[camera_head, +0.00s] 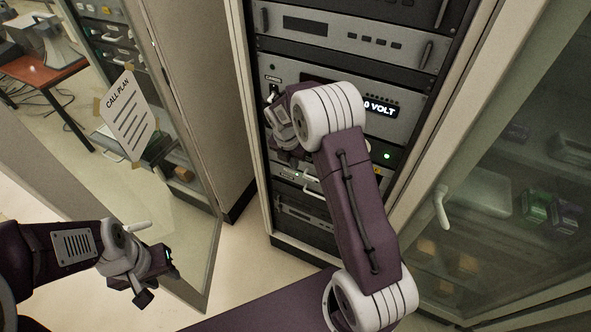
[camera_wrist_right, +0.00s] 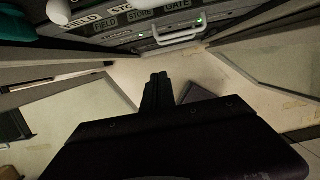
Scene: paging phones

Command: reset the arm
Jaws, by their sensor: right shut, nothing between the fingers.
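My right arm (camera_head: 355,195) reaches up in front of the equipment rack (camera_head: 345,60). Its gripper end is partly hidden behind its own wrist in the head view, close to the rack front by a small dark handle or knob. In the right wrist view my right gripper (camera_wrist_right: 157,85) is shut, its dark fingers together with nothing between them. Below the fingers the floor shows. My left gripper (camera_head: 154,279) hangs at the lower left, in front of the glass door and away from the rack; its finger gap is not clear.
A glass door (camera_head: 185,225) with a taped "CALL PLAN" sheet (camera_head: 127,115) stands open on the left. A glass-fronted cabinet (camera_head: 500,190) with a white handle (camera_head: 441,207) is on the right. A labelled panel with a pale handle (camera_wrist_right: 180,34) tops the wrist view. Floor is bare (camera_head: 240,265).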

